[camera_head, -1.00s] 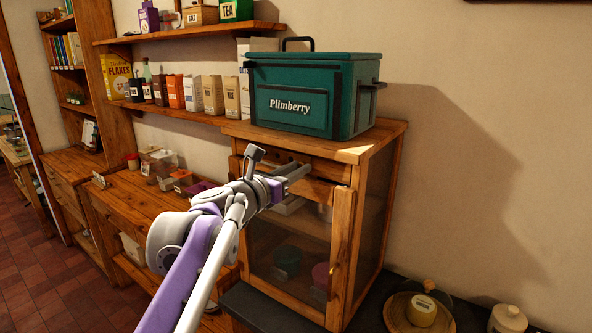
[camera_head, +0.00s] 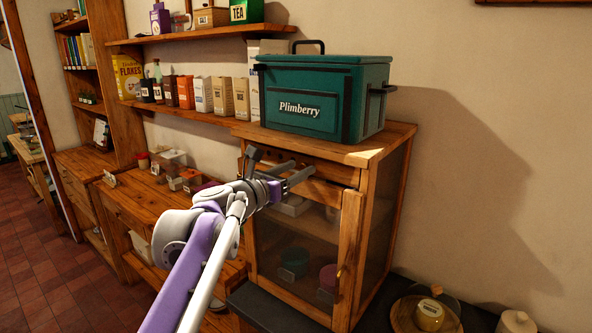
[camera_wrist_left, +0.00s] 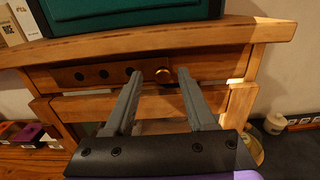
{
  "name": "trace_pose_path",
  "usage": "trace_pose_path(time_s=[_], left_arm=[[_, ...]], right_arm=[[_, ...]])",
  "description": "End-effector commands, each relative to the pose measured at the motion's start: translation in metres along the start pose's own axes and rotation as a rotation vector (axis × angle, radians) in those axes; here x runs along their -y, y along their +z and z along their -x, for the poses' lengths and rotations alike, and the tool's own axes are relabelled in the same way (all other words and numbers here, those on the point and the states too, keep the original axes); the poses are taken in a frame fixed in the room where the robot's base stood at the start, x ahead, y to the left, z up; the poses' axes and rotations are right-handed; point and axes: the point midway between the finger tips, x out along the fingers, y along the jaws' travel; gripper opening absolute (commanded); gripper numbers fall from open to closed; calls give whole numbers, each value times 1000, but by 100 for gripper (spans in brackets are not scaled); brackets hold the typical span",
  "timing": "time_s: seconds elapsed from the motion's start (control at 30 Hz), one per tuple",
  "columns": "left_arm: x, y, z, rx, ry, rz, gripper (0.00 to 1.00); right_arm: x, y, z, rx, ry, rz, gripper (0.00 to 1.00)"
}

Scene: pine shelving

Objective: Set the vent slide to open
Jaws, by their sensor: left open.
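The vent slide (camera_wrist_left: 112,75) is a darker wooden strip with several round holes and a brass knob (camera_wrist_left: 165,75), set in the top rail of the pine cabinet (camera_head: 385,200). It shows in the left wrist view; in the head view my gripper and arm mostly cover it. My left gripper (camera_head: 301,171) is in front of that rail in the head view. In the left wrist view my left gripper (camera_wrist_left: 158,88) is open, its two grey fingers pointing at the rail with the knob between and just beyond their tips. It holds nothing. My right gripper is not in view.
A green Plimberry box (camera_head: 322,97) stands on top of the cabinet. The glass door (camera_head: 300,245) below the rail is shut. A wall shelf (camera_head: 195,110) with several packets is at the left. A dark counter (camera_head: 262,308) lies below the cabinet.

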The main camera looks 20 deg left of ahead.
Motion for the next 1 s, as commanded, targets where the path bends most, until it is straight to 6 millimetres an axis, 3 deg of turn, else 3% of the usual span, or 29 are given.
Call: trace_pose_path(time_s=[0.17, 0.4, 0.6, 1.0], left_arm=[[-1, -1, 18, -1, 2, 0, 56], [-2, -2, 68, -2, 5, -1, 56], [-2, -1, 98, -1, 4, 0, 56], [-1, 0, 108, 0, 1, 1, 56]], right_arm=[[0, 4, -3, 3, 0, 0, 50], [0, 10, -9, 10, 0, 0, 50], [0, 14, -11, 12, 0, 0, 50], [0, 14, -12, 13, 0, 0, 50]])
